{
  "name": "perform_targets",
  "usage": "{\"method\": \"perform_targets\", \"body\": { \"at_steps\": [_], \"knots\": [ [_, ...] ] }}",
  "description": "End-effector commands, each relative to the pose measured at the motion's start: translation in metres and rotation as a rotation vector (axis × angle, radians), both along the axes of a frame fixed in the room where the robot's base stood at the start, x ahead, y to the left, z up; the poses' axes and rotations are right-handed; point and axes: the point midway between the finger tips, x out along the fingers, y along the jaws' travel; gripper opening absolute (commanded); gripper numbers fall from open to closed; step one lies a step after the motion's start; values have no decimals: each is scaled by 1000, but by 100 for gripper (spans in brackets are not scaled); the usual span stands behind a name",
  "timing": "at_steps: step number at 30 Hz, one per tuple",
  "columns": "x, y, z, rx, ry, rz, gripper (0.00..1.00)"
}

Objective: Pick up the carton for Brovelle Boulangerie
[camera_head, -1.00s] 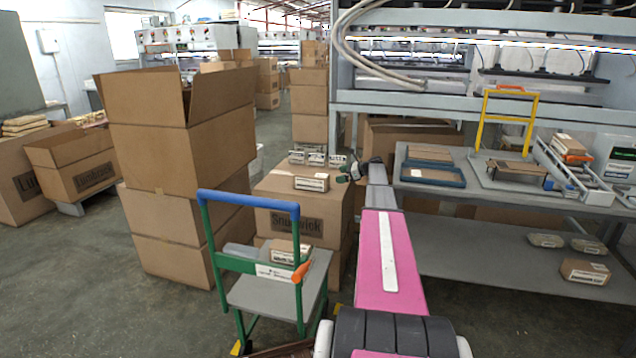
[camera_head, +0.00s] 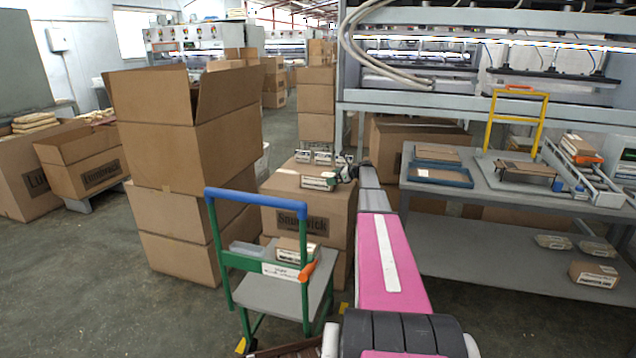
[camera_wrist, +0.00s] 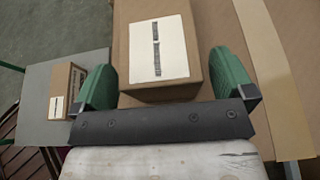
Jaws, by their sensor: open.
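A small brown carton (camera_head: 314,182) with a white label lies on top of a large brown box (camera_head: 318,228) with dark printing. In the wrist view the carton (camera_wrist: 163,82) lies between the two green fingers of my open gripper (camera_wrist: 162,62), its labelled face toward the camera. The fingers are on either side of it; I cannot tell if they touch it. In the head view my gripper (camera_head: 345,172) is at the carton's right end. A second labelled carton (camera_head: 290,248) is on the cart, and a third (camera_head: 594,275) on the lower shelf. Names on the labels are too small to read.
The blue-and-green handled cart (camera_head: 270,296) stands in front of the large box. Stacked tall boxes (camera_head: 195,150) are on the left. A grey workbench (camera_head: 500,188) with trays and a yellow frame stands on the right. Small white-labelled items (camera_head: 322,158) sit behind the carton.

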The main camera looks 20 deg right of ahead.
Motion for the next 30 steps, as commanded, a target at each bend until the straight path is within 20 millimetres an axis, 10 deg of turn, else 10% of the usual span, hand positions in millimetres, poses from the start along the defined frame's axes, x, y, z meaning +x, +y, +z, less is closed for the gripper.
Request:
{"method": "perform_targets", "body": {
  "at_steps": [11, 17, 30],
  "knots": [
    [11, 15, -7, -1, -1, -1, 100],
    [11, 15, -7, -1, -1, 0, 43],
    [11, 15, 2, 0, -1, 0, 43]
  ]
}}
